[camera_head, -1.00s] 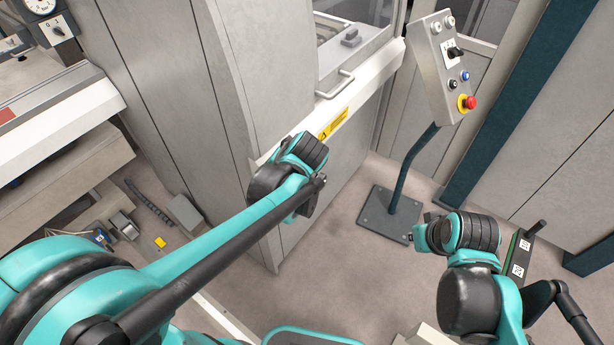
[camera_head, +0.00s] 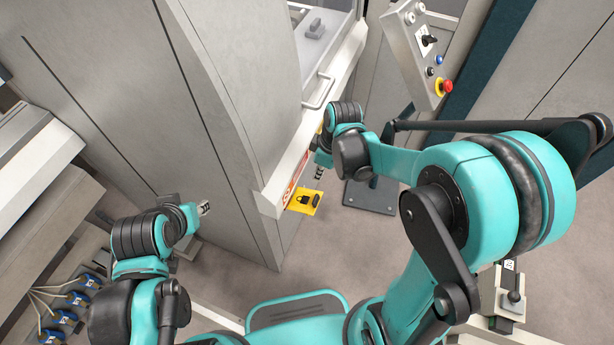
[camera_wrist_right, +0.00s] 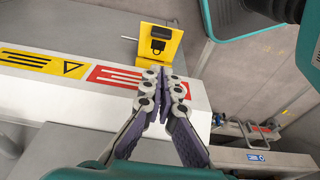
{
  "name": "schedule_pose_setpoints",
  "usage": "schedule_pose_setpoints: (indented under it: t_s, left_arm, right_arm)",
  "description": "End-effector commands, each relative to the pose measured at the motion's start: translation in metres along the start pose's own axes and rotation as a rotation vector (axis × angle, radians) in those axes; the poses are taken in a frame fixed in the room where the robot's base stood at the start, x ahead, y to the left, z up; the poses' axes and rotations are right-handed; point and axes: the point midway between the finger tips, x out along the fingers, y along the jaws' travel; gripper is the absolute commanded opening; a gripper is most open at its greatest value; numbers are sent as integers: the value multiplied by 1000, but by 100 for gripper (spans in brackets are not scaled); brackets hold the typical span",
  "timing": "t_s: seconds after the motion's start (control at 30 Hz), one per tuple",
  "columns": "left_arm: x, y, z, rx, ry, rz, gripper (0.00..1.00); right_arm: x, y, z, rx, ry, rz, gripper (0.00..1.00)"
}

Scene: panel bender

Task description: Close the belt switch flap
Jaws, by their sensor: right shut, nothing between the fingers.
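A yellow flap (camera_head: 306,201) with a black lock symbol and a small black handle juts out from the end of the white beam in the head view. I take it to be the belt switch flap. In the right wrist view the yellow flap (camera_wrist_right: 174,52) stands out just beyond my right fingertips, with a black block on it. My right gripper (camera_wrist_right: 165,80) is shut and empty, close to the flap; contact cannot be told. In the head view my right gripper (camera_head: 319,172) is small beside the beam. My left gripper (camera_head: 203,208) is at the left, its finger state unclear.
The white beam (camera_head: 318,120) with warning labels runs along the grey cabinet (camera_head: 215,90). A bar handle (camera_head: 320,93) sits above it. A control pedestal (camera_head: 418,50) with a red button stands at the upper right. Blue connectors (camera_head: 75,300) lie lower left. Floor below the flap is open.

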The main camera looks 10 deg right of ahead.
Motion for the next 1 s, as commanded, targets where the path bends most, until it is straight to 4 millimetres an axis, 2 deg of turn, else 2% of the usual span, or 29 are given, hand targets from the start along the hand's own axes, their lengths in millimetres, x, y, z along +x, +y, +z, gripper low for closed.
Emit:
schedule_pose_setpoints:
  t_s: [0.3,0.5,0.7,1.0]
  left_arm:
    - [24,0,17,2,-1,-1,33]
    - [37,0,26,2,-2,-1,33]
    - [44,0,31,2,-2,-1,33]
    - [44,0,31,2,-2,-1,33]
  right_arm:
    - [68,0,0,0,0,1,0]
    - [105,0,5,3,0,2,0]
    - [123,1,15,3,1,2,0]
    - [126,0,17,3,0,2,0]
